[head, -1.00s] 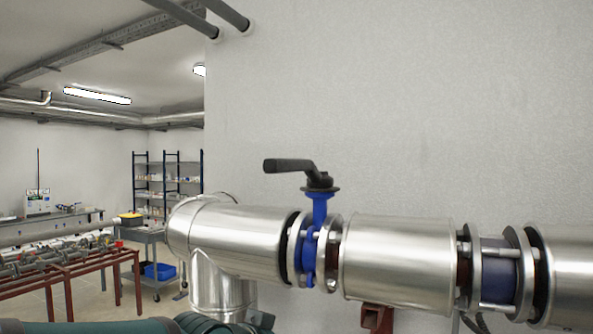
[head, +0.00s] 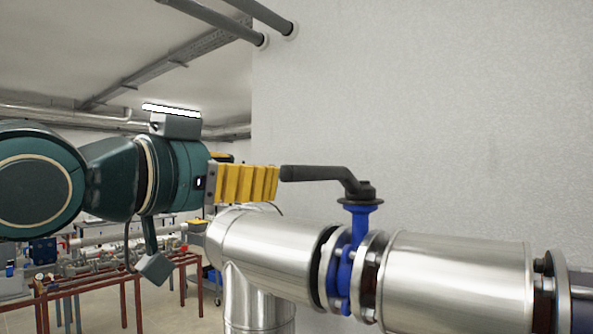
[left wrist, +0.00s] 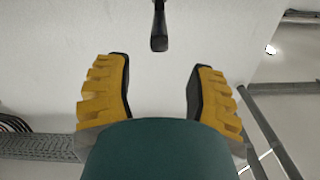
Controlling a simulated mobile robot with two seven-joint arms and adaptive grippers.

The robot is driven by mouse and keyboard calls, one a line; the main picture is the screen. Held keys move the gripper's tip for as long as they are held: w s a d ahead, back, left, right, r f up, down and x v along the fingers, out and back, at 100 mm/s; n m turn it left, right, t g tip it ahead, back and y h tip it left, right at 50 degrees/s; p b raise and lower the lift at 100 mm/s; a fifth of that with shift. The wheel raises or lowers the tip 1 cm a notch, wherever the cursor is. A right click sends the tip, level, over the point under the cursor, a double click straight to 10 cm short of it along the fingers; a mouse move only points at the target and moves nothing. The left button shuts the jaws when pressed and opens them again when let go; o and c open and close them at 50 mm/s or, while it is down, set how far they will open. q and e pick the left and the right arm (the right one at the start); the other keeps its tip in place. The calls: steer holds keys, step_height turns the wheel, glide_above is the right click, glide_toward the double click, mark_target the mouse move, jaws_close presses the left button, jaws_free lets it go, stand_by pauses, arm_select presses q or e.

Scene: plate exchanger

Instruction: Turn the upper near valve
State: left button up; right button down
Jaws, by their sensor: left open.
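The valve has a black lever handle (head: 325,174) that points left from the top of a blue valve body (head: 352,255), set in a large silver pipe. My left gripper (head: 262,183), with yellow ribbed fingers, is at the left end of the handle, at about its height. In the left wrist view the two fingers (left wrist: 158,90) are wide apart with nothing between them. The handle's end (left wrist: 159,42) shows ahead of the gap there, a little beyond the fingertips. My right gripper is in neither view.
The silver pipe (head: 455,270) runs across below the handle, with an elbow bending down at left. A pale wall (head: 430,120) stands behind the valve. Red-framed piping (head: 100,275) stands at the back left. The space above the handle is clear.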

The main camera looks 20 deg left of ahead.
mark_target(295, 174)
arm_select(q)
steer(key=p+x, duration=0.1)
steer(key=x, duration=0.9)
steer(key=shift+p, duration=0.3)
jaws_close()
